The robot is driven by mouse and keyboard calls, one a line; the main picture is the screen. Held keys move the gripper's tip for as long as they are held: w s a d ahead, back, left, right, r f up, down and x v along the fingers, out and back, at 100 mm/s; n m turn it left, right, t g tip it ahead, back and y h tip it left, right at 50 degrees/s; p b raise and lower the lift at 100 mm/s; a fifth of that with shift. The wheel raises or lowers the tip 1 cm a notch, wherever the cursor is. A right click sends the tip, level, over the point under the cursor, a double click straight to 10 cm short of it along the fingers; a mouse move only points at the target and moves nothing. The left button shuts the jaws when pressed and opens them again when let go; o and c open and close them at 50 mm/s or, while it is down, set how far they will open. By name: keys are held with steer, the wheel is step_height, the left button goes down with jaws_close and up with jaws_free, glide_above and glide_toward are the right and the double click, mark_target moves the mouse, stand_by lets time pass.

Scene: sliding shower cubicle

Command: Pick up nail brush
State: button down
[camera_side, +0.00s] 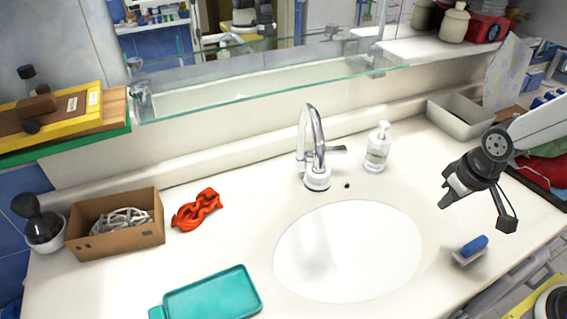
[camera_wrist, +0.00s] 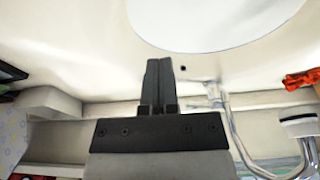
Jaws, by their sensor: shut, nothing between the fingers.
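The nail brush (camera_side: 471,249) has a blue back and a pale lower part. It lies on the counter to the right of the sink in the side view, and I do not see it in the wrist view. My gripper (camera_side: 445,201) is above the counter, up and to the left of the brush and apart from it. In the wrist view my gripper's dark fingers (camera_wrist: 160,66) are together with nothing between them.
The sink basin (camera_side: 348,250) lies left of the brush. A chrome faucet (camera_side: 316,150) and a soap dispenser (camera_side: 377,148) stand behind it. A pale open box (camera_side: 462,121) is at the back right. A teal tray (camera_side: 212,295) lies at the front left.

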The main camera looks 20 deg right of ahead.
steer(key=shift+c, duration=0.6)
jaws_free()
